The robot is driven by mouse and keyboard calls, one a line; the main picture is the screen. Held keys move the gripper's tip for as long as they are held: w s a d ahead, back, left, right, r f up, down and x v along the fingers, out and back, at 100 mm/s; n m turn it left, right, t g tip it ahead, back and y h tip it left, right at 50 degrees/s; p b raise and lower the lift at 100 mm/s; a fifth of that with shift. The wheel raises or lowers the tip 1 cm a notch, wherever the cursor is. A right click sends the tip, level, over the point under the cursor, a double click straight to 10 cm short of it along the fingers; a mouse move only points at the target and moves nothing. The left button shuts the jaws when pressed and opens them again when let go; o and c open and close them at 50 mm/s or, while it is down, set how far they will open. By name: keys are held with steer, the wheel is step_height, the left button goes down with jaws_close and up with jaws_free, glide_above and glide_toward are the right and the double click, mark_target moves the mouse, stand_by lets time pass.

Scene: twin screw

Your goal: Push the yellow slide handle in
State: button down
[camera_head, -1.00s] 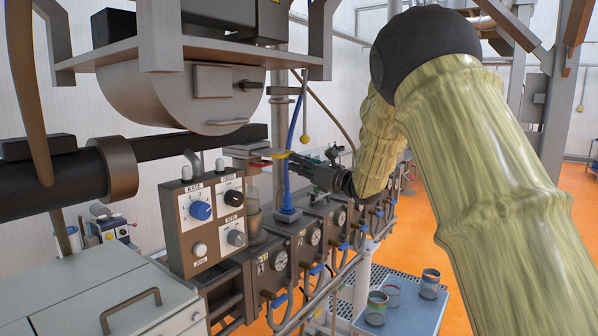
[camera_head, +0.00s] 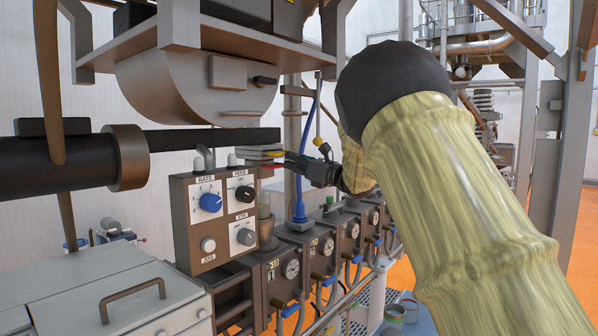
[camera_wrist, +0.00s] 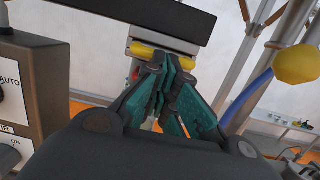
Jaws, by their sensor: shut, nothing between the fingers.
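The yellow slide handle (camera_wrist: 147,52) is a short yellow bar across a grey slide plate in the wrist view. Its middle is hidden behind my fingertips; yellow shows on both sides of them. My gripper (camera_wrist: 168,66) has its green-padded fingers together, with nothing held. The tips are at the handle, but I cannot tell whether they touch it. In the head view the handle (camera_head: 273,152) is a small yellow strip under the large grey drum, and my gripper (camera_head: 290,162) reaches it from the right.
A control box (camera_head: 212,215) with knobs stands left of the handle. A dark horizontal bar (camera_head: 210,139) runs close by the handle. A blue stem (camera_head: 299,190) and a yellow ball (camera_wrist: 297,64) are near my gripper. Dosing units with gauges (camera_head: 291,268) line up below.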

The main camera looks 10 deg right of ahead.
steer(key=shift+a, duration=0.1)
stand_by(0.3)
steer(key=b+v, duration=0.7)
steer(key=v, duration=0.7)
steer(key=shift+b, duration=0.4)
